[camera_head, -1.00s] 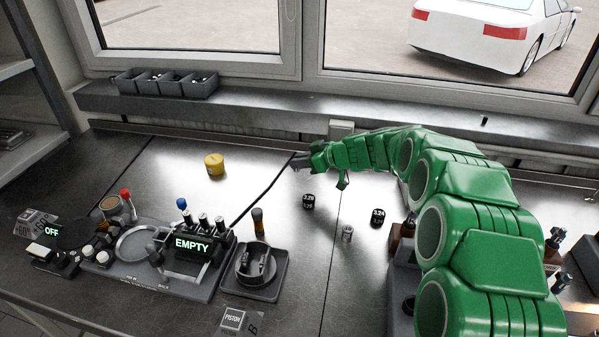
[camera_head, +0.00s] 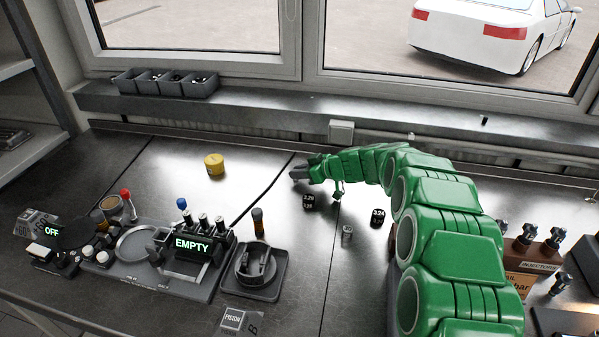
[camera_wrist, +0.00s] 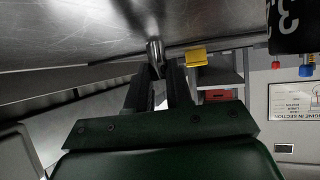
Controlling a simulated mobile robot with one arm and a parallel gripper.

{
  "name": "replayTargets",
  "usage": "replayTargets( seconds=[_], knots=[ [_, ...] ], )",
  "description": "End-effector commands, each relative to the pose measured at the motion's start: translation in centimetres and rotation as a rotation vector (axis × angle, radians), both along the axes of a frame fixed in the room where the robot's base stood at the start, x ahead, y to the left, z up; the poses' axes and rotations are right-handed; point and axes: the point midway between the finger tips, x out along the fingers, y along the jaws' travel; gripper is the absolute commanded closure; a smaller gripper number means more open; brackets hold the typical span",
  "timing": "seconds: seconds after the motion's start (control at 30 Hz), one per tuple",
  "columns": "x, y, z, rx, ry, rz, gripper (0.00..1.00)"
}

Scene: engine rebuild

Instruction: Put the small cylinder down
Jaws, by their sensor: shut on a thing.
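My gripper (camera_head: 297,173) is low over the middle of the metal bench, left of my green arm. In the wrist view its two dark fingers (camera_wrist: 157,80) are shut on a small metallic cylinder (camera_wrist: 155,50). The cylinder sticks out past the fingertips towards the bench surface, which fills the top of that view. I cannot tell whether it touches the bench. In the head view I cannot make the held cylinder out clearly.
Black cylinders marked 3.26 (camera_head: 309,203) and 3.24 (camera_head: 377,218) and a small grey cylinder (camera_head: 347,235) stand nearby. A yellow tin (camera_head: 214,164) stands to the left, also in the wrist view (camera_wrist: 196,57). Bench between tin and gripper is clear.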

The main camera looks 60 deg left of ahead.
Motion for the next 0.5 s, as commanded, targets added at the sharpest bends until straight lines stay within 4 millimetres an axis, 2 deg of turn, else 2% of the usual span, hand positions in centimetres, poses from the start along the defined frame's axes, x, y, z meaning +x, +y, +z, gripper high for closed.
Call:
replayTargets(
  seconds=[0.27, 0.3, 0.43, 0.5],
  knots=[
    [-0.03, 0.01, -0.25, 0.0, 0.0, 0.0, 1.0],
    [-0.01, 0.0, -0.24, 0.0, -0.001, 0.0, 0.75],
    [-0.03, 0.01, -0.22, 0.0, -0.001, 0.0, 0.55],
    [-0.03, 0.0, -0.22, 0.0, 0.0, 0.001, 0.54]
  ],
)
